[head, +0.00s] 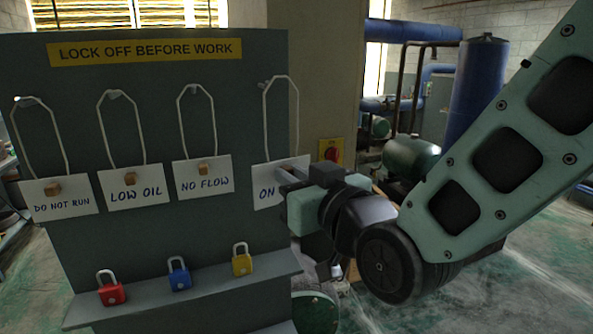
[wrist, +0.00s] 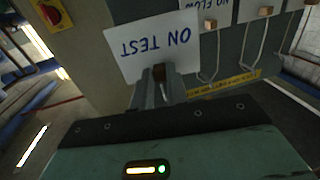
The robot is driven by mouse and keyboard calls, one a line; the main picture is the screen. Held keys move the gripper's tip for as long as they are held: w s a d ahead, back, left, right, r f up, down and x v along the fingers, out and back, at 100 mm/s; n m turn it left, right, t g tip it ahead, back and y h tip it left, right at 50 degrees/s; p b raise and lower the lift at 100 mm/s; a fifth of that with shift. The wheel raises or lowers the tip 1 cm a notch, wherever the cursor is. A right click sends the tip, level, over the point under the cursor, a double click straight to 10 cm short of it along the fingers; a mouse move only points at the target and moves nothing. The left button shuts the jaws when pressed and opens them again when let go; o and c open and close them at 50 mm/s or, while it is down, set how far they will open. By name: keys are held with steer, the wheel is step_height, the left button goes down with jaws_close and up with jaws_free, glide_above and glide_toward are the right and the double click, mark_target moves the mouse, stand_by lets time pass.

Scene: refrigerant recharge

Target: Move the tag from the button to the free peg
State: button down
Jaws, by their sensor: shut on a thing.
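The ON TEST tag (head: 267,184) is a white card with a small wooden block and a white cord loop. It is at the board's right edge, and it also shows upside down in the wrist view (wrist: 155,47). My gripper (head: 288,172) is shut on the block; its fingers also show in the wrist view (wrist: 160,84). The tag's loop (head: 281,78) rises to the rightmost peg's place; I cannot tell whether it is around the peg. The red button (head: 333,153) on its yellow plate is bare, on the pillar right of the board; the wrist view shows it too (wrist: 50,14).
The DO NOT RUN (head: 60,204), LOW OIL (head: 131,196) and NO FLOW (head: 203,187) tags hang from pegs to the left. Red (head: 111,293), blue (head: 179,279) and yellow (head: 242,263) padlocks stand on the shelf below. Tanks and pipes stand behind my arm.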

steer(key=d+f+p+x, duration=0.1)
steer(key=x, duration=0.8)
steer(key=shift+w, duration=0.7)
steer(key=shift+d+f, duration=0.1)
stand_by(0.6)
steer(key=c, duration=1.3)
jaws_free()
